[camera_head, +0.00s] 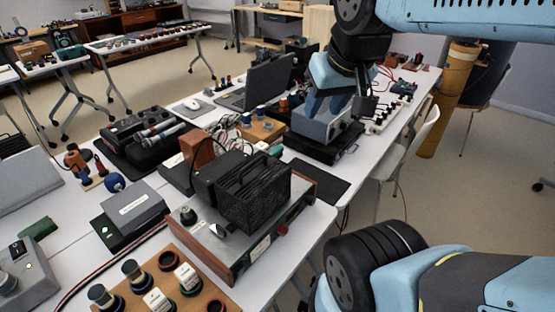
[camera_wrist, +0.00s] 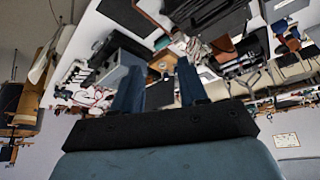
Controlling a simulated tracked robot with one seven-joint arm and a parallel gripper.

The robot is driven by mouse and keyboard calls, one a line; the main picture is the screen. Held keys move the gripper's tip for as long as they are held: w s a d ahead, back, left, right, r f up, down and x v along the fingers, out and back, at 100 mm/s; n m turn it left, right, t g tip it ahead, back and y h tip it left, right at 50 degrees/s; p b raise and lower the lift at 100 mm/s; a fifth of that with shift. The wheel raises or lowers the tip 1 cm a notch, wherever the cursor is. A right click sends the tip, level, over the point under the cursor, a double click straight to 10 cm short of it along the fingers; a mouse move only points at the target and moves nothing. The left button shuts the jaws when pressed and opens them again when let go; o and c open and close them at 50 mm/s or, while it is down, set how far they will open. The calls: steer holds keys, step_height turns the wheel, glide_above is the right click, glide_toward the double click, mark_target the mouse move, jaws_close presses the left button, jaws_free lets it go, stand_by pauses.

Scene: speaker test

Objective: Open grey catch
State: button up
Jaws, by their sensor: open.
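My gripper (camera_head: 326,104) has two blue fingers, apart and empty. It points down over the blue-grey box (camera_head: 312,128) on the table, and the fingers partly cover this box. In the wrist view my gripper (camera_wrist: 158,88) shows the same open gap, with the table tilted behind it. A grey box (camera_wrist: 118,68) shows beside the left finger in that view. I cannot make out a grey catch for certain in either view. It may be too small or hidden by the fingers. I cannot tell whether the fingers touch the box.
A laptop (camera_head: 262,84) stands left of my gripper. A white multi-socket strip (camera_head: 383,119) lies to the right. A black mat (camera_head: 318,184) and a wood-sided device with a black caged unit (camera_head: 254,192) are nearer. A white chair (camera_head: 412,145) stands at the table's right edge.

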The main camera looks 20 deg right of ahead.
steer(key=shift+o, duration=1.4)
steer(key=shift+w, duration=0.15)
steer(key=shift+o, duration=0.4)
steer(key=shift+w, duration=0.35)
steer(key=w+d+f+m+g+y, duration=0.2)
steer(key=w+f+m+g, duration=0.6)
steer(key=w+f, duration=1.15)
steer(key=s+a+f, duration=0.1)
steer(key=f, duration=0.2)
steer(key=a+f+n+g, duration=0.1)
steer(key=f, duration=0.3)
steer(key=s+a+f+n, duration=0.1)
steer(key=f, duration=0.2)
steer(key=shift+s+f, duration=0.2)
steer(key=shift+s, duration=0.15)
steer(key=shift+c, duration=0.2)
